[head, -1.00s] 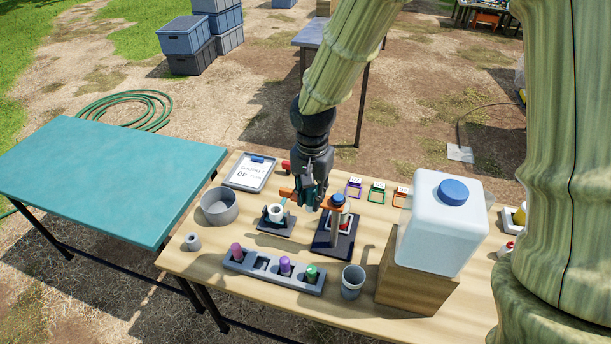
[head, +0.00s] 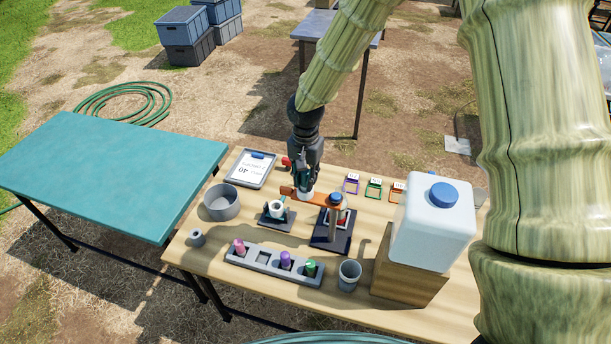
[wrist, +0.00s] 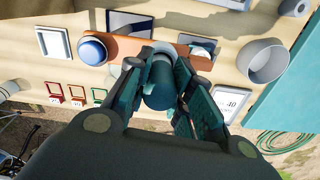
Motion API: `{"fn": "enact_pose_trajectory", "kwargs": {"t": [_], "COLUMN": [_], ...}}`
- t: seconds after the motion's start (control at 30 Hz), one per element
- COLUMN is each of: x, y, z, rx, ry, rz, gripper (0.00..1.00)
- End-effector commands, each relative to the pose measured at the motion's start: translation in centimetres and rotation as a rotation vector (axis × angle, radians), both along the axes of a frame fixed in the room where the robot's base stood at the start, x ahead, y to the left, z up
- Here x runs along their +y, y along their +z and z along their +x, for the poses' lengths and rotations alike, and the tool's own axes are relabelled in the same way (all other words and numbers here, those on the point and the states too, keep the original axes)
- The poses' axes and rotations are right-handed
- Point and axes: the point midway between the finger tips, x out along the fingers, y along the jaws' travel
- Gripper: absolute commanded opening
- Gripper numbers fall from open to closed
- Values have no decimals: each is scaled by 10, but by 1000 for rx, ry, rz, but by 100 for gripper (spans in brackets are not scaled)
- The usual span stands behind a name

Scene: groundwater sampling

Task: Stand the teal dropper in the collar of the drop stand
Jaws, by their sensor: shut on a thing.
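The teal dropper (wrist: 160,88) is between the fingers of my gripper (wrist: 160,80) in the wrist view, seen nearly end-on. My gripper (head: 304,180) is shut on it, close over the orange arm of the drop stand (head: 322,198) in the head view. The orange arm (wrist: 125,48) also crosses behind the dropper in the wrist view, with a round blue top (wrist: 92,50) at one end. A pale part (head: 306,196) shows just below my fingers. Whether the dropper's lower end is inside the collar or above it is hidden.
A small stand with a white cup (head: 277,209) is just left of the drop stand. A rack with several coloured caps (head: 265,260), a grey bowl (head: 221,202), a grey cup (head: 349,274), a clipboard (head: 252,169) and a large water container (head: 432,228) surround it.

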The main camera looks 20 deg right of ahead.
Motion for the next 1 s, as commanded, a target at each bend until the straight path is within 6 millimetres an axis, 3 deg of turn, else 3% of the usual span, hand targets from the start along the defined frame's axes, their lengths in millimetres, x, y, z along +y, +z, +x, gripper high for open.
{"fn": "enact_pose_trajectory", "kwargs": {"t": [0.6, 0.63, 0.73, 1.0], "x": [0, 0, 0, 0], "y": [-14, -14, -13, -13], "z": [0, 0, 0, 0], "rx": [0, 0, 0, 0], "ry": [2, 2, 1, 1], "rz": [0, 0, 0, 0], "gripper": [6, 26, 44, 44]}}
